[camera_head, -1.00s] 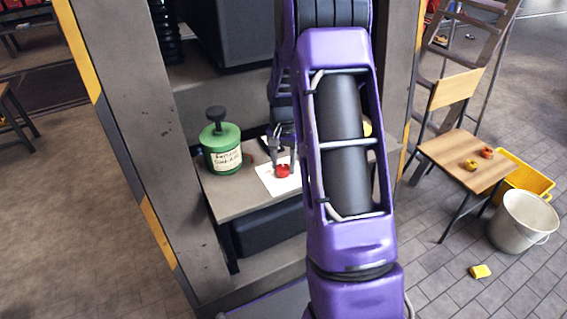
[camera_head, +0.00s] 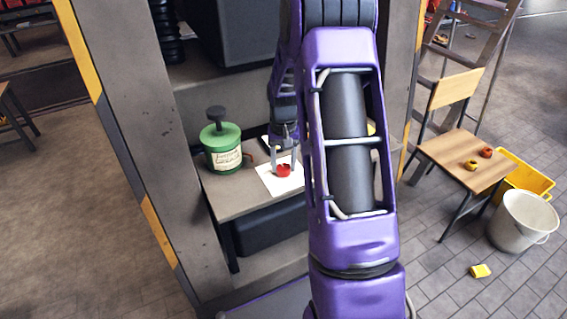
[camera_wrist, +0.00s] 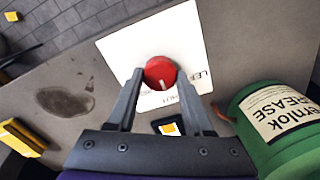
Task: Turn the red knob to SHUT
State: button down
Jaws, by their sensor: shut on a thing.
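The red knob (camera_head: 284,170) sits on a white plate (camera_head: 267,179) on the grey shelf top. In the wrist view the knob (camera_wrist: 160,72) is round, with a short white mark pointing toward the bottom of the picture. Dark lettering, seen upside down and partly hidden, lies below it on the plate (camera_wrist: 125,45); more letters, "LEF", show at its right. My gripper (camera_head: 285,163) comes down from above. Its two fingers stand on either side of the knob, shut on it.
A green grease canister (camera_head: 224,158) with a black handle stands left of the plate. A small dark device with a yellow screen (camera_wrist: 168,128) lies near the plate. A grey post (camera_head: 140,130) stands at the left. A chair (camera_head: 465,155) and bucket (camera_head: 523,219) stand right.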

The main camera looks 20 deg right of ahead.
aim_at(284, 166)
jog(key=shift+c, duration=1.4)
grip_release()
notch_tip(284, 166, up, 18)
jog(key=p, duration=0.2)
jog(key=shift+f, duration=0.25)
